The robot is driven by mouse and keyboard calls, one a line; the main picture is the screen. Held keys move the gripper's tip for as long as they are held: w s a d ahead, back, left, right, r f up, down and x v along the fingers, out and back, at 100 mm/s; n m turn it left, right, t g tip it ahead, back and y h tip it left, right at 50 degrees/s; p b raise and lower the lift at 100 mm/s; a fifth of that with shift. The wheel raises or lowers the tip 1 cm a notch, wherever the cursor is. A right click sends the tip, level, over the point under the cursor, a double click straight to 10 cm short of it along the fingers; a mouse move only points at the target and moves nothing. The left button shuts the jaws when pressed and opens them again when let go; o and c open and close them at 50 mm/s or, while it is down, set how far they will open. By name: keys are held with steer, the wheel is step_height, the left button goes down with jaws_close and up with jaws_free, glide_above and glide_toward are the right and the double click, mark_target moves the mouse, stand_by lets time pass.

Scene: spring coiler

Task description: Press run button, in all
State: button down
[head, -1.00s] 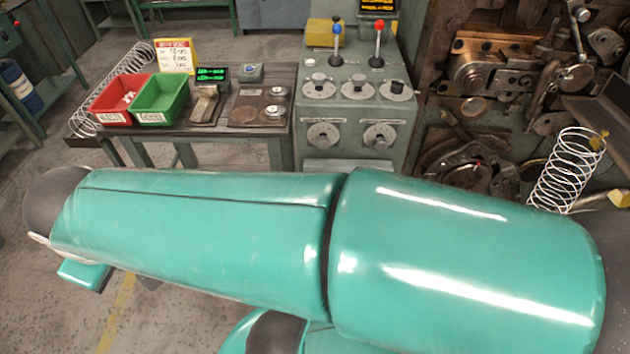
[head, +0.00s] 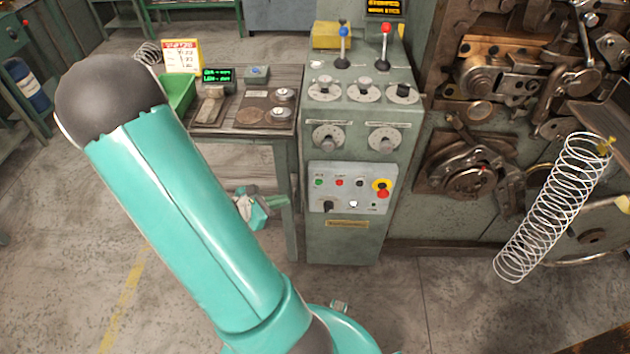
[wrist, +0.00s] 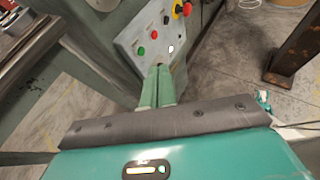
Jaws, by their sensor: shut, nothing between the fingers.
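The control panel (head: 350,188) is on the front of the grey-green console and also shows in the wrist view (wrist: 133,33). Its green button (head: 318,183) is at the upper left, beside a red button (head: 339,183) and a dark button (head: 360,183). The green button also shows in the wrist view (wrist: 141,51). A red emergency stop on a yellow base (head: 382,187) is at the right. I cannot read the labels. My gripper (wrist: 160,68) is shut and empty, its fingertips overlapping the panel's lower edge in the wrist view. In the head view it is partly hidden behind my arm.
A bench (head: 280,130) with a green bin (head: 180,92) and a small display (head: 218,76) stands left of the console. A coiling machine and a large spring (head: 553,208) are at the right. Floor before the console is clear.

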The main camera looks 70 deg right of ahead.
mark_target(319, 182)
steer(key=s+d+f+n+h, duration=0.2)
steer(key=s+d+f+n, duration=0.2)
steer(key=s+f+n, duration=0.3)
step_height(319, 182, down, 3)
steer(key=shift+s+d+f+n+t, duration=0.2)
steer(key=shift+s+d+n+t, duration=0.1)
steer(key=shift+s+d+t, duration=0.15)
steer(key=shift+g, duration=0.25)
steer(key=w+d, duration=0.2)
steer(key=d, duration=0.6)
steer(key=shift+d, duration=0.25)
steer(key=shift+d, duration=0.1)
stand_by(1.1)
steer(key=shift+d, duration=0.3)
